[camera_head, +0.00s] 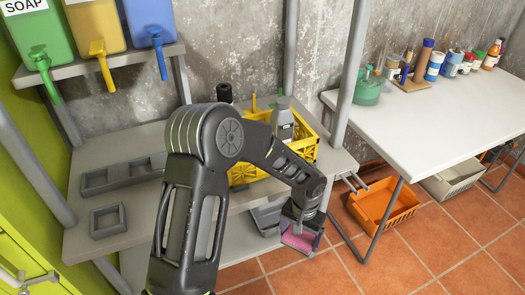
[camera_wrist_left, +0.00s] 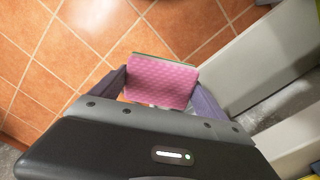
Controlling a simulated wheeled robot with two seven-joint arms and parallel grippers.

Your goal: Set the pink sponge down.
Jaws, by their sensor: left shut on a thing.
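The pink sponge (camera_wrist_left: 162,82) is a flat block with a textured pink face and a dark green edge. It sits between the two fingers of my left gripper (camera_wrist_left: 160,88), which is shut on it. In the head view the sponge (camera_head: 298,240) shows at the end of my left arm, beside the front right edge of the grey table and above the tiled floor. Part of it is hidden by my left gripper (camera_head: 302,228). My right gripper is in neither view.
A yellow crate (camera_head: 243,176) with bottles stands on the grey table (camera_head: 130,152). Grey trays (camera_head: 107,221) lie at its left. A lower shelf (camera_head: 232,248) is underneath. An orange basket (camera_head: 383,206) sits on the floor under the white table (camera_head: 440,115). Open floor tiles lie front right.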

